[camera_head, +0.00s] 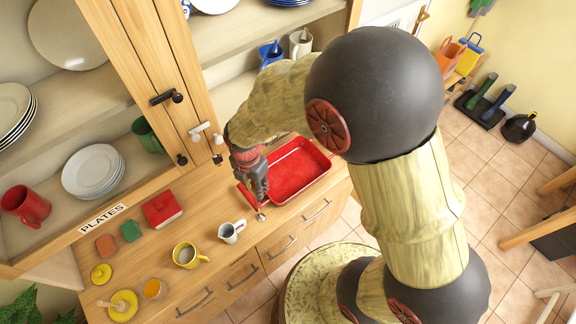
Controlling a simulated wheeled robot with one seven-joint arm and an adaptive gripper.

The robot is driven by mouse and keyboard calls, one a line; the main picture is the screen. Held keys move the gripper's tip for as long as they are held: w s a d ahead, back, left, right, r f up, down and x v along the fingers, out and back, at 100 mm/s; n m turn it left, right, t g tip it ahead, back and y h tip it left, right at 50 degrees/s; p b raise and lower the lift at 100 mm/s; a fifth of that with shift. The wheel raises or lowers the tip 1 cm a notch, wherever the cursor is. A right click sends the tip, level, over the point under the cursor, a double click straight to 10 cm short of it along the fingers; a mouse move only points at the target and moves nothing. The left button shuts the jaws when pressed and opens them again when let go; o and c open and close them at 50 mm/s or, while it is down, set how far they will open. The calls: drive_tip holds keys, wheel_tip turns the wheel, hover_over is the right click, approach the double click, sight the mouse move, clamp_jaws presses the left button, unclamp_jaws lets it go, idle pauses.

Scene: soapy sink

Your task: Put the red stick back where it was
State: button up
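My gripper (261,188) points down over the wooden counter, at the left side of a red basin (299,170). A slim red piece (248,196), which looks like the red stick, slants at the left of my fingertips. A small silvery round end (261,217) shows just below it on the counter. My fingers look close together, but they are small and dark. I cannot tell whether they grip the red piece or are only beside it. My wrist hides part of the basin's left side.
A white cup (230,232), a yellow mug (187,255) and a red box (162,208) stand on the counter to the left. Open cabinet doors (150,75) with handles rise close to my wrist. Plates (92,170) stand on a shelf behind.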

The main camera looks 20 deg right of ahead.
drive_tip(key=d+r+m+t, duration=0.2)
drive_tip(key=d+r+m, duration=0.2)
drive_tip(key=r+m, duration=0.5)
drive_tip(key=s+d+r+m+t, duration=0.1)
drive_tip(key=s+d+r+m, duration=0.3)
drive_tip(key=s+r+m, duration=0.2)
drive_tip(key=s+d+r+m+t, duration=0.2)
drive_tip(key=s+d+r+m, duration=0.2)
drive_tip(key=r+m, duration=0.6)
wheel_tip(320, 180, up, 3)
drive_tip(key=shift+s+r+t, duration=0.2)
drive_tip(key=shift+s+t, duration=0.1)
drive_tip(key=shift+s, duration=0.9)
drive_tip(key=shift+f, duration=0.1)
wheel_tip(320, 180, down, 20)
drive_tip(key=b, duration=2)
